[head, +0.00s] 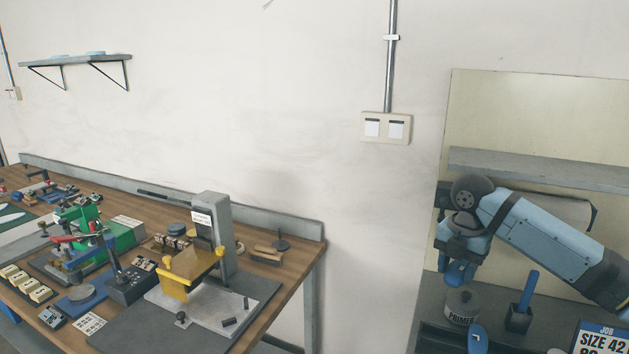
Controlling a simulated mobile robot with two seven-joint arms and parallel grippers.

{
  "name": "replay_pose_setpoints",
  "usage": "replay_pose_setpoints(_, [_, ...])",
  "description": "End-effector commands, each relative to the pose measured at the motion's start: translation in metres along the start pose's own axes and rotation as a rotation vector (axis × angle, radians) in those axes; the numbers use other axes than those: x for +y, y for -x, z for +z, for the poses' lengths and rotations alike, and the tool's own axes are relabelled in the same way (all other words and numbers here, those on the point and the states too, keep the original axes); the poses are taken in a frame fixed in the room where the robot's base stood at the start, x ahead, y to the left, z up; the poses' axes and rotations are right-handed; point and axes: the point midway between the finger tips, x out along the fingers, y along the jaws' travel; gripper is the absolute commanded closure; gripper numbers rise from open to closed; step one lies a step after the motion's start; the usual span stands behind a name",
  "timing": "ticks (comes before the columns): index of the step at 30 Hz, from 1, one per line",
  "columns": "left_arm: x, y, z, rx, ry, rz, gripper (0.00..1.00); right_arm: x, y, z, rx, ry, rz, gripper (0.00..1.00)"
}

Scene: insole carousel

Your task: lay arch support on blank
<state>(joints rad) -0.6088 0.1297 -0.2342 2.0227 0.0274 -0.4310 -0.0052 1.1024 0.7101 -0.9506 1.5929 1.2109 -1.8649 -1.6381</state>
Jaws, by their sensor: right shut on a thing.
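My right gripper (458,274) points down at the lower right, just above a grey tin marked PRIMER (461,309). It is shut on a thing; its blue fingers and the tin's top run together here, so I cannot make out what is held. I cannot pick out the arch support or the blank with certainty. A blue rounded piece (477,338) with a pale mark stands in front of the tin, cut by the bottom edge. My left gripper is not in view.
A dark holder with a blue handle (526,292) and a JOB sign (601,340) stand right of the tin. A wooden bench (299,262) at left carries a grey press (212,235) with a yellow plate and many small tools. A gap separates bench and dark counter (432,318).

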Motion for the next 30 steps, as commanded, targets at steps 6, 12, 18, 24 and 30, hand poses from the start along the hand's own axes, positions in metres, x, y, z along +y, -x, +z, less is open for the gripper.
replay_pose_setpoints(6, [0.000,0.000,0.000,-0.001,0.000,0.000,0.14,0.002,-0.021,-0.018,-0.001,-0.442,-0.005,0.77])
replay_pose_setpoints(12, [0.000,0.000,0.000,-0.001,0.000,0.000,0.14,0.003,-0.038,-0.033,-0.004,-0.864,-0.005,0.77])
replay_pose_setpoints(18, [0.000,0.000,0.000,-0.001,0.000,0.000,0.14,0.004,-0.054,-0.050,-0.004,-1.287,-0.004,0.77])
replay_pose_setpoints(24, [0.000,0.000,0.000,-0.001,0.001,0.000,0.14,0.004,-0.069,-0.066,-0.003,-1.709,-0.002,0.77])
replay_pose_setpoints(30, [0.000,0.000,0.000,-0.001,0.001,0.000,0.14,0.004,-0.082,-0.080,0.002,-2.080,-0.001,0.77])
